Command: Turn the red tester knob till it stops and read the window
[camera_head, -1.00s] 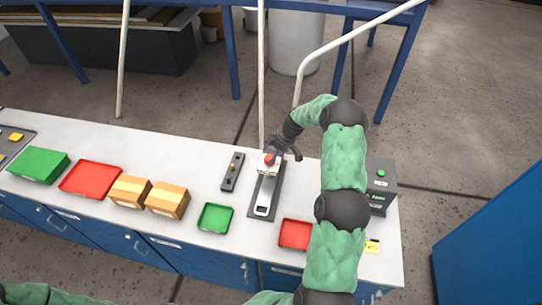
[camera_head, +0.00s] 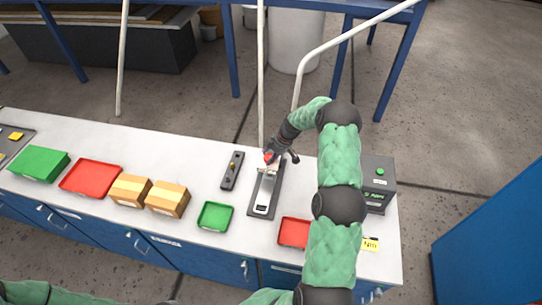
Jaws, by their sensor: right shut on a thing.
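The tester (camera_head: 264,194) is a dark plate with a pale body and a small dark window (camera_head: 262,208) at its near end, on the white bench. Its red knob (camera_head: 268,157) shows at the far end, partly hidden by my right gripper. My right gripper (camera_head: 271,160) comes from above and is shut on the red knob. The window is too small to read. Part of my left arm shows at the bottom left; its gripper is out of view.
A dark strip with small fittings (camera_head: 232,171) lies left of the tester. A green tray (camera_head: 215,217) and a red tray (camera_head: 293,232) lie nearer. Cardboard boxes (camera_head: 167,199) stand to the left. A dark box with a green button (camera_head: 378,184) stands at the right.

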